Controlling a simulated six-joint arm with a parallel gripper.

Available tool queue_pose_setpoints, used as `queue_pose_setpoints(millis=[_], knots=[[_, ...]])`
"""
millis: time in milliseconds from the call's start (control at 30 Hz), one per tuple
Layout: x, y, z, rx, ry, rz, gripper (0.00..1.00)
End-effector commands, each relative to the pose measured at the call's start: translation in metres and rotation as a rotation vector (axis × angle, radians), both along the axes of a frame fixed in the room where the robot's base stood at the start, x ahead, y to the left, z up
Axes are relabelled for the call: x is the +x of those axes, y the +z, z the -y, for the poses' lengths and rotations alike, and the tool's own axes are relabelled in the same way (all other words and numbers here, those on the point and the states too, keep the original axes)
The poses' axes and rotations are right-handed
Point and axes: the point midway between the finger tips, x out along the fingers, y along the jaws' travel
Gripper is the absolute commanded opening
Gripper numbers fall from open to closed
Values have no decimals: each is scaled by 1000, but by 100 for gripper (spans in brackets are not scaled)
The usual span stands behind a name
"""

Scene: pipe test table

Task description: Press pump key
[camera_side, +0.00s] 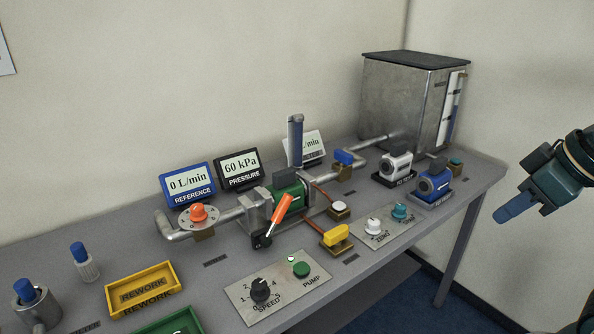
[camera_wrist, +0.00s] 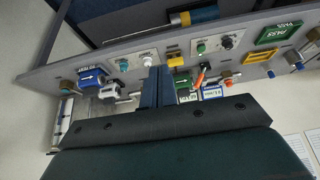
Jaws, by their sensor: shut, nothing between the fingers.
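The pump key is a round green button (camera_side: 301,270) on a grey panel (camera_side: 277,290) marked SPEED and PUMP, beside a black speed knob (camera_side: 260,290). A small pale lamp (camera_side: 291,259) sits just behind the key. In the wrist view the green key (camera_wrist: 201,47) shows small and far off, at upper right. My gripper (camera_side: 503,217) is shut and empty, off the right end of the table, well apart from the key. Its blue fingers (camera_wrist: 157,88) stand together in the wrist view, and my gripper body covers the lower part of that view.
Displays read 0 L/min (camera_side: 187,184) and 60 kPa (camera_side: 238,168). A tank (camera_side: 395,105) stands at the back right.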

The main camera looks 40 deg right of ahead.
Motion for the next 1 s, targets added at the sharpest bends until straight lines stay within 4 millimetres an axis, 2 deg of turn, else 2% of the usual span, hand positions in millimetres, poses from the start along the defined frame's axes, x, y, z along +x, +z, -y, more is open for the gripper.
queue_pose_setpoints(millis=[367, 567, 767, 1000], knots=[[1, 0, 0, 0, 1, 0, 0], [9, 0, -1, -8, 22, 6, 0], [33, 0, -5, -30, 73, 23, 0], [75, -4, -14, -73, 170, 57, 0]])
